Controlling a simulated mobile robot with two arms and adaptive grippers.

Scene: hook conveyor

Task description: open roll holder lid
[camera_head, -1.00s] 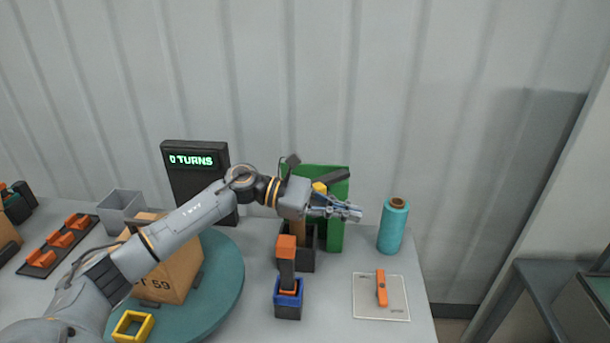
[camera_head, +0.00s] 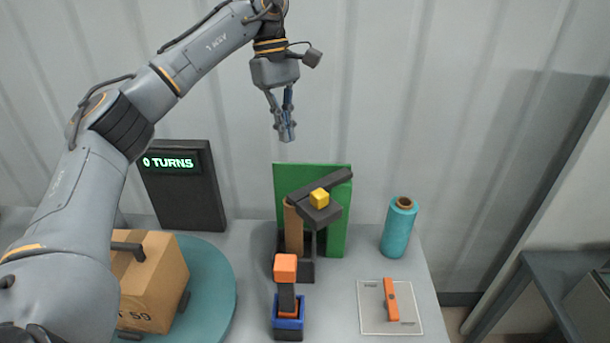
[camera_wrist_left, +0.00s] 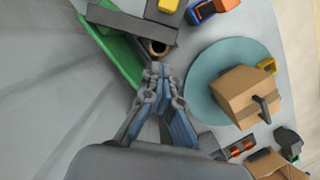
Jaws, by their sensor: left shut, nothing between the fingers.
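The roll holder has a green back panel (camera_head: 340,232), a dark base and a dark lid (camera_head: 325,215) with a yellow knob (camera_head: 320,198) on it. The lid sits high on the holder, at a slant in the head view. A brown roll core (camera_head: 293,230) stands upright in the holder, beside the lid. My left gripper (camera_head: 287,138) points down, shut and empty, above and apart from the holder. In the left wrist view its fingertips (camera_wrist_left: 160,75) appear close below the core's open end (camera_wrist_left: 158,47). My right gripper is not in view.
A teal roll (camera_head: 398,228) stands right of the holder, behind a white plate with an orange handle (camera_head: 391,300). An orange-topped tool stands in a blue holder (camera_head: 288,325) in front. A carton (camera_head: 155,285) rests on the teal turntable (camera_head: 215,290). A dark display (camera_head: 185,190) stands behind.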

